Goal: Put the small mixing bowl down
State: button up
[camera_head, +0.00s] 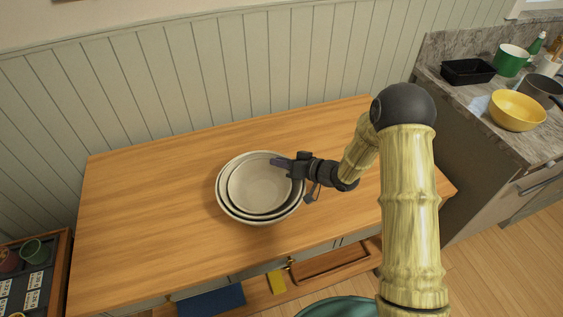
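Several pale cream bowls stand nested one inside another on the wooden tabletop. The innermost, smallest bowl (258,188) is upright and looks empty. The larger bowls' white rims (222,203) show around it. My gripper (283,163) comes in from the right, its finger over the upper right rim of the stack. It hides part of that rim. I cannot tell whether the fingers are shut on the small bowl's rim or apart from it, nor whether that bowl rests on the one below.
The wooden tabletop (140,190) is clear to the left of the bowls. A panelled wall (150,85) stands behind it. At the right, a stone counter holds a yellow bowl (517,110), a black tray (467,71) and a green pot (510,60). A shelf with pots (35,250) stands lower left.

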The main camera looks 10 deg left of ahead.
jog(key=shift+s+f, duration=0.2)
jog(key=shift+f, duration=0.15)
jog(key=shift+r, duration=0.15)
jog(key=r+v, duration=0.1)
jog(key=v, duration=1.1)
jog(key=shift+w+b, duration=0.2)
jog(key=shift+b, duration=0.25)
jog(key=shift+r, duration=0.15)
